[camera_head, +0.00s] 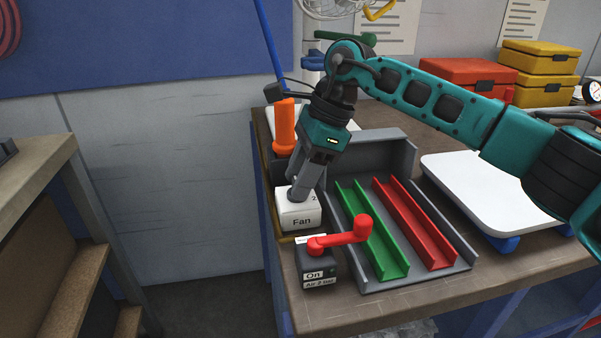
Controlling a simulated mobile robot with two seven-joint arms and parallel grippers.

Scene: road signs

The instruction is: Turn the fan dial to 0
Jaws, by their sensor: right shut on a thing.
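The fan dial box (301,221) is a white block labelled "Fan" near the left edge of the workbench. A digit, seemingly a 2, shows on its top at the right. My right gripper (298,191) reaches down onto the top of this box and is shut on the dial there. The fingers hide most of the dial, so its pointing direction cannot be seen. My left gripper is not in view.
A black box labelled "On" (317,268) with a red lever (345,237) stands just in front. A grey tray (455,279) with green (362,230) and red (413,223) channels lies to the right. An orange handle (285,123) stands behind. A white board (489,190) lies farther right.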

